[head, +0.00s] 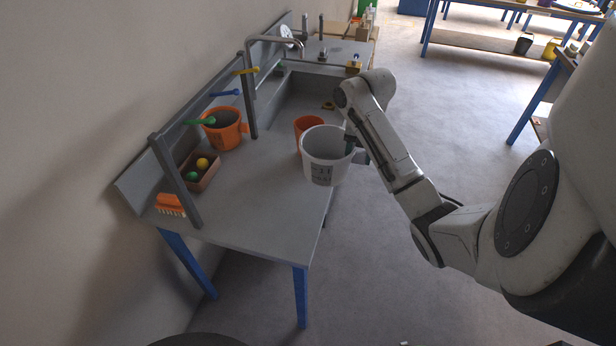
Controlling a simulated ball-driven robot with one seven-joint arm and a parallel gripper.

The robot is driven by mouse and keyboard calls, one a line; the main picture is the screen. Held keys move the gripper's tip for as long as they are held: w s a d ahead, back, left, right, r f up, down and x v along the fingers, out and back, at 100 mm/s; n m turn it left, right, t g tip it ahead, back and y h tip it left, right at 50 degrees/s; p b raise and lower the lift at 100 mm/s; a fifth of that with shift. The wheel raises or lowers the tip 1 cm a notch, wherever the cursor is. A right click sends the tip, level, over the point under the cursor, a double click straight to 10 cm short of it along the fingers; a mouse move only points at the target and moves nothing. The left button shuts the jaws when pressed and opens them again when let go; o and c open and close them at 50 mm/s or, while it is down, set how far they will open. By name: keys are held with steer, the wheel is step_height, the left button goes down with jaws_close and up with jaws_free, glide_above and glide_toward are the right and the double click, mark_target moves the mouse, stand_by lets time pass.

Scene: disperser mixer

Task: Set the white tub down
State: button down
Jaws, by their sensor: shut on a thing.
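The white tub (322,165) is an open bucket with dark print on its side. It looks roughly upright, at the right edge of the grey workbench (250,190). Whether its base touches the bench or hangs above it I cannot tell. My gripper (352,146) is at the tub's right side and is shut on it, by the handle or rim; the fingers are mostly hidden by the tub and my arm.
An orange cup (306,124) stands just behind the tub. An orange bucket (226,130), a brown box (201,172) with balls, and an orange brush (170,204) stand left. A grey rack (175,180) rises along the wall side. The bench front is clear.

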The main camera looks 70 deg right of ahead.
steer(key=shift+w, duration=0.45)
steer(key=shift+w+f, duration=0.35)
steer(key=shift+w, duration=0.15)
steer(key=w+f+b, duration=0.4)
steer(key=w+b, duration=0.1)
steer(key=w+f+b, duration=0.2)
steer(key=b, duration=0.1)
steer(key=shift+w+a+f, duration=0.25)
steer(key=shift+a, duration=0.15)
steer(key=shift+w, duration=0.25)
steer(key=shift+w+f, duration=0.4)
steer(key=shift+f, duration=0.05)
steer(key=shift+w+a+f+p, duration=0.1)
steer(key=shift+w+f+p, duration=0.1)
steer(key=shift+f, duration=0.75)
steer(key=shift+w+f+p, duration=0.1)
steer(key=shift+f+p, duration=0.05)
steer(key=shift+f, duration=0.9)
steer(key=shift+c, duration=2.4)
jaws_free()
